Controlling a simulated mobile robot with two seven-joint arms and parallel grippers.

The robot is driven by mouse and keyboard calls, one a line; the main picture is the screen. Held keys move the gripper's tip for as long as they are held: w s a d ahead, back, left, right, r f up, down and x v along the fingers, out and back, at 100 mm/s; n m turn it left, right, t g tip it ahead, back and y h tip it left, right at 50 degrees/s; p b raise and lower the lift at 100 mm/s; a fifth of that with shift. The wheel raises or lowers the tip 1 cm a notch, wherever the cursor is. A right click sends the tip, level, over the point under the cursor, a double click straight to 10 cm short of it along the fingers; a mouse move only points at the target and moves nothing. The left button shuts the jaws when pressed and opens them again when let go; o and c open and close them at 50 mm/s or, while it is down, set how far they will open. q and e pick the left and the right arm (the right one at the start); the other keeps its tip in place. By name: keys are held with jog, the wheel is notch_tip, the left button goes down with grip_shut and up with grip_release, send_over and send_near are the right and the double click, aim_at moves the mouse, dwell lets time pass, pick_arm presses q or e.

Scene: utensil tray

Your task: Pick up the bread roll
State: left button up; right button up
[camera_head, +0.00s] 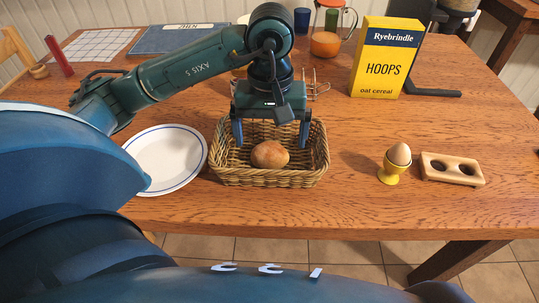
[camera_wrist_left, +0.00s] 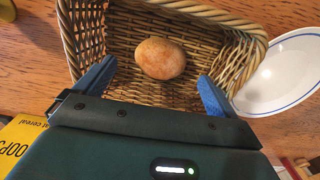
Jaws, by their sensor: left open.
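The bread roll (camera_head: 270,154) is round and golden brown. It lies in the wicker basket (camera_head: 265,178) on the wooden table. My left gripper (camera_head: 271,142) is open, with its two blue fingers reaching down into the basket behind the roll in the head view. In the left wrist view the roll (camera_wrist_left: 160,58) lies beyond the line of the fingertips (camera_wrist_left: 153,76), with nothing between the fingers. The roll looks apart from both fingers. My right gripper shows in neither view.
A white plate (camera_head: 166,158) with a blue rim sits left of the basket. An egg in a yellow cup (camera_head: 391,172) and a wooden holder (camera_head: 451,169) stand to the right. A yellow cereal box (camera_head: 385,60) stands behind. The basket walls surround the roll.

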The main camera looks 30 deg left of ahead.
aim_at(270, 147)
pick_arm(q)
notch_tip(270, 147, down, 4)
jog(key=shift+f, duration=0.2)
jog(key=shift+c, duration=0.5)
jog(key=c, duration=1)
jog(key=shift+o, duration=0.2)
jog(key=shift+r, duration=0.1)
